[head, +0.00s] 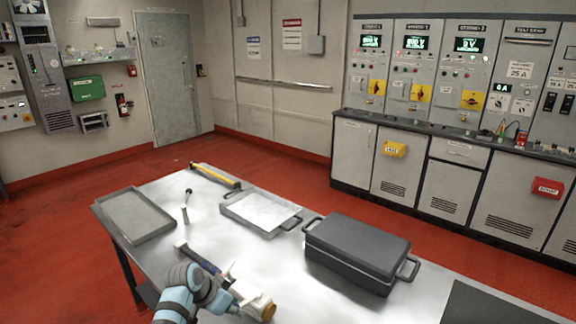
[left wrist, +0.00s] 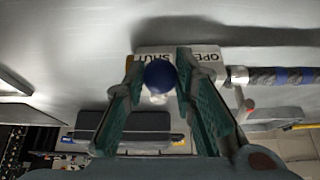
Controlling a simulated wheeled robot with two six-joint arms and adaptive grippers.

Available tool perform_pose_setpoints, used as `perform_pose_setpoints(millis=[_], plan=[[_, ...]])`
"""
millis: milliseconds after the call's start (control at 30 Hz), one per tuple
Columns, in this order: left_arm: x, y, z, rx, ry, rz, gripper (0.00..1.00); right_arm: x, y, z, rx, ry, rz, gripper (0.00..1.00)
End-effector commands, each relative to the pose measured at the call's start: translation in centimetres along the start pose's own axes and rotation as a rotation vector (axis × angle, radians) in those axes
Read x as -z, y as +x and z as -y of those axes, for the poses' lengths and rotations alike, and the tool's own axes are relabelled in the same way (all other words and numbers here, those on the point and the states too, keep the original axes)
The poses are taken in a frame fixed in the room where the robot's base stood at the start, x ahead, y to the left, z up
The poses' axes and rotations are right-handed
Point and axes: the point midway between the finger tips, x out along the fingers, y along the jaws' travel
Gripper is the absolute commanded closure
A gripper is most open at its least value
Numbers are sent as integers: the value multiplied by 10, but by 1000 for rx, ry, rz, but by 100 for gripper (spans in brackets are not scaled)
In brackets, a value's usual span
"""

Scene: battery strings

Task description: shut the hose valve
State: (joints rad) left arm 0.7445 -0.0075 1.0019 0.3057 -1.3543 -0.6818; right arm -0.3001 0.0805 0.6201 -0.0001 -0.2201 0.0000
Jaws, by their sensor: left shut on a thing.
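The hose valve (head: 252,300) lies on the steel table at the front, a pale body with a yellowish end. A dark hose with blue bands (head: 206,264) runs from it toward the back left; it also shows in the left wrist view (left wrist: 284,77). In that view, a pale label plate (left wrist: 215,58) reads SHUT and OPE, upside down. A round blue knob (left wrist: 159,76) sits in front of the SHUT side. My left gripper (left wrist: 158,68) has its green fingers on both sides of the knob, shut on it. The lever under the knob is hidden. My right gripper is not in view.
A dark lidded case (head: 358,250) stands right of the valve. Behind are a metal tray (head: 235,217), a grey tray (head: 104,212) and a yellow-black tool (head: 213,174). A dark mat (head: 490,305) covers the front right corner. Some bare tabletop lies between valve and case.

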Motion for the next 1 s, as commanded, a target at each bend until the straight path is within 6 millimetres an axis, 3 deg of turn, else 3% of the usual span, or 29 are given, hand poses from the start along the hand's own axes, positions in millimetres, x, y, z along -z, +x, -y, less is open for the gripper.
perform_pose_setpoints(millis=[1000], plan=[[0, -1, -9, 44, -86, 3, 100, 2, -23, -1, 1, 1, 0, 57]])
